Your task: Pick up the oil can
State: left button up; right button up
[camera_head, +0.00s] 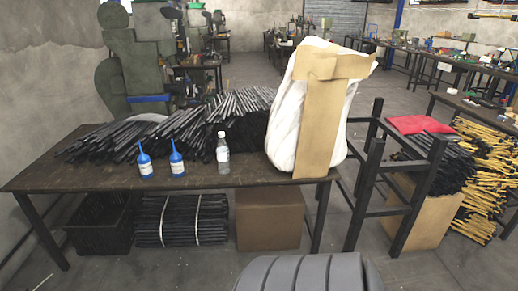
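The left blue bottle (146,170) and the right blue bottle (177,168) stand a little apart from each other. A clear bottle with a white cap (223,160) stands to their right. Neither of my grippers is in view.
The dark table (80,176) holds piles of black rods (200,125) behind the bottles. A large white sack with brown cardboard (318,120) stands at its right end. A dark metal frame (365,190) stands to the right. The tabletop left of the bottles is clear.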

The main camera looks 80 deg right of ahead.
aim_at(176, 159)
jog(key=z, duration=1.85)
jog(key=l+u, duration=0.15)
jog(key=u, duration=2.3)
jog(key=z, duration=2.4)
jog(key=i+j+z, duration=0.1)
jog(key=i, duration=0.35)
jog(key=i+j+z, duration=0.1)
jog(key=i+j, duration=0.15)
jog(key=i, duration=0.2)
jog(key=i+j+z, duration=0.1)
jog(key=i+j, duration=0.15)
jog(key=i, duration=0.2)
